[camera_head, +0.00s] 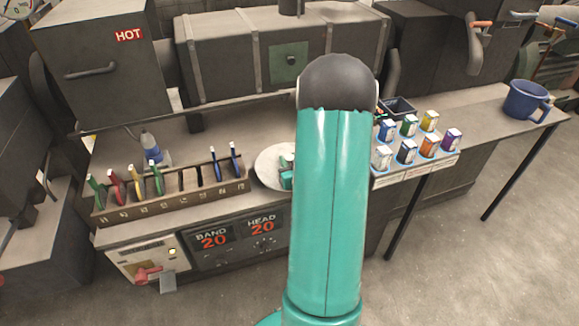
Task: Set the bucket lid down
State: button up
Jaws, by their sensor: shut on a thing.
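The bucket lid (267,164) looks like a pale, flat, round disc over the bench, just right of the slotted rack. The teal parts of my gripper (287,172) show at its right side, shut on it. My upright teal arm hides the lid's right part, most of the gripper and the fingertips. I cannot tell whether the lid touches the bench top or is held a little above it.
A slotted rack (172,200) with several coloured upright pieces stands left of the lid. Several small coloured boxes (407,150) stand right of my arm. A blue mug-like container (527,100) is at the far right, with bare bench (475,112) before it.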

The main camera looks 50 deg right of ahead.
jog(key=shift+d+f, duration=0.1)
jog(key=shift+f, duration=1.15)
jog(key=shift+f, duration=0.2)
jog(key=o, duration=1)
jog(key=shift+r, duration=0.1)
jog(key=shift+r, duration=0.15)
